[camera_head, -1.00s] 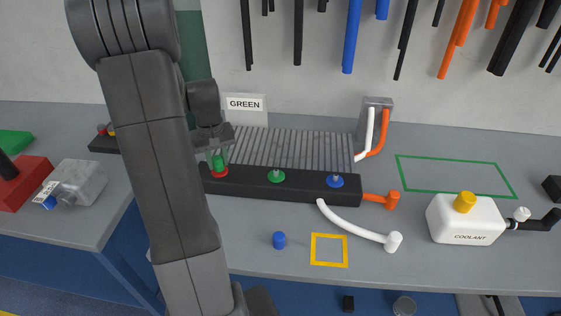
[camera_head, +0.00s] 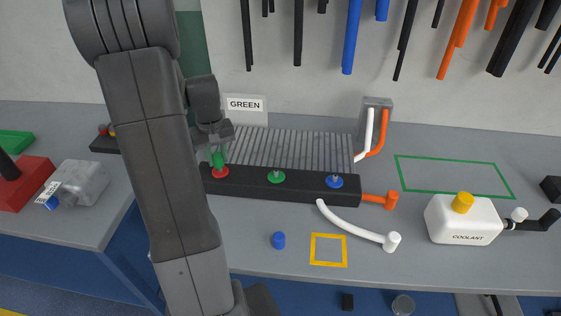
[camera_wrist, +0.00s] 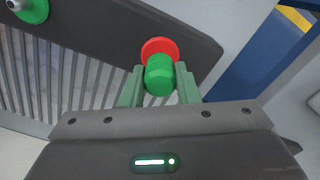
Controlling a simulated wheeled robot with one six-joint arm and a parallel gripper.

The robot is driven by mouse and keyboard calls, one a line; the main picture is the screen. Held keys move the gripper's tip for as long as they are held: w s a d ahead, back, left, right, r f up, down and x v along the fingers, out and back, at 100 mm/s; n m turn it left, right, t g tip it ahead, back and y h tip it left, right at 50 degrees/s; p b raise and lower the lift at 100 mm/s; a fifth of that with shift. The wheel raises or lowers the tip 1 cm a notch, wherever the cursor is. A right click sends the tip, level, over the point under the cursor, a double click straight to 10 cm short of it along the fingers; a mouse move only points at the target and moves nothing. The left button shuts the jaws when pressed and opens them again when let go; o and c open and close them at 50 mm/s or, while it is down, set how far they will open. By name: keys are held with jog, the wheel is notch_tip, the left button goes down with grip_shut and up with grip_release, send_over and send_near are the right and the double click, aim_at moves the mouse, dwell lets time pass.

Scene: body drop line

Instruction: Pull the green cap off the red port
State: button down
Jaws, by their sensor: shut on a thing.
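My gripper (camera_head: 217,150) is shut on the green cap (camera_head: 218,159) over the left end of the black bar. In the wrist view the green cap (camera_wrist: 160,76) sits between the two green fingertips (camera_wrist: 160,69). The red port (camera_head: 220,172) is directly under the cap, and its red disc (camera_wrist: 157,46) shows behind the cap in the wrist view. The cap is upright and looks slightly raised above the red disc; I cannot tell how much of the port's stem is clear of it.
The black bar (camera_head: 300,187) also bears a green port (camera_head: 276,176) and a blue port (camera_head: 335,181), both uncapped. A blue cap (camera_head: 279,240) lies by a yellow square outline (camera_head: 314,250). A white hose (camera_head: 350,227) and a coolant bottle (camera_head: 460,222) are to the right.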

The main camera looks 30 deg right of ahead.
aim_at(217, 154)
jog(key=shift+r+p, duration=1.9)
jog(key=shift+r, duration=0.9)
